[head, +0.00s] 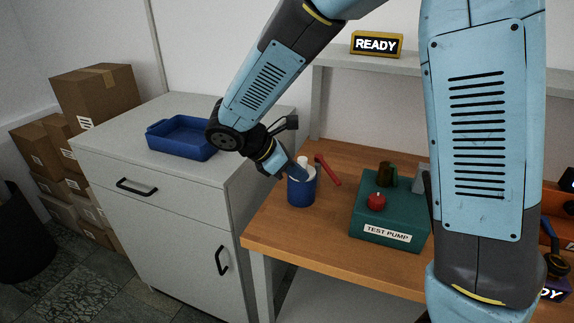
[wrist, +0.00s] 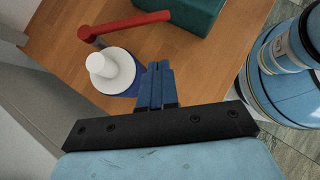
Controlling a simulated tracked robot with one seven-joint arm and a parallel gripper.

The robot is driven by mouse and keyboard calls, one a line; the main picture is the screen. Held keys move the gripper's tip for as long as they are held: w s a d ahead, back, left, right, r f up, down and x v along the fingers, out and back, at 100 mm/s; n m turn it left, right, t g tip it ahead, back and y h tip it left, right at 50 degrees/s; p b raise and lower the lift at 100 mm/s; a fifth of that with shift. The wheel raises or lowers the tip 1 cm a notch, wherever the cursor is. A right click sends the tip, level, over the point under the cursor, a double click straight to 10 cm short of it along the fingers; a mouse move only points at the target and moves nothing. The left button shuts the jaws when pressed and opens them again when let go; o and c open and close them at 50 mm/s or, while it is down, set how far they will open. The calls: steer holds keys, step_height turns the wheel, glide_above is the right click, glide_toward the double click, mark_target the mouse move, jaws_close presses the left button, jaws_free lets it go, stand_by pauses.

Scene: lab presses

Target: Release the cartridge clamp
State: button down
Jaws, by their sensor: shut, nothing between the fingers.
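A blue cylinder (head: 301,192) with a white top and white knob stands upright on the wooden bench; the white top (wrist: 119,74) shows in the wrist view. A red lever (head: 327,170) is just behind and right of it, and also shows in the wrist view (wrist: 135,24), with a rounded end at its left. Which part is the cartridge clamp is not labelled. My gripper (head: 301,175) is shut and empty, its blue fingers (wrist: 158,70) together beside the white top. The fingers are apart from the red lever; I cannot tell whether they touch the cylinder.
A green test pump (head: 382,228) with a red button (head: 376,200) stands right of the cylinder. A blue tray (head: 181,150) sits on the grey cabinet at left. A sign (head: 377,44) on the shelf reads READY. Bare bench (head: 275,225) lies in front of the cylinder.

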mark_target(327, 169)
steer(key=w+d+f, duration=0.2)
steer(key=d, duration=0.4)
steer(key=shift+d+f, duration=0.25)
steer(key=shift+f, duration=0.15)
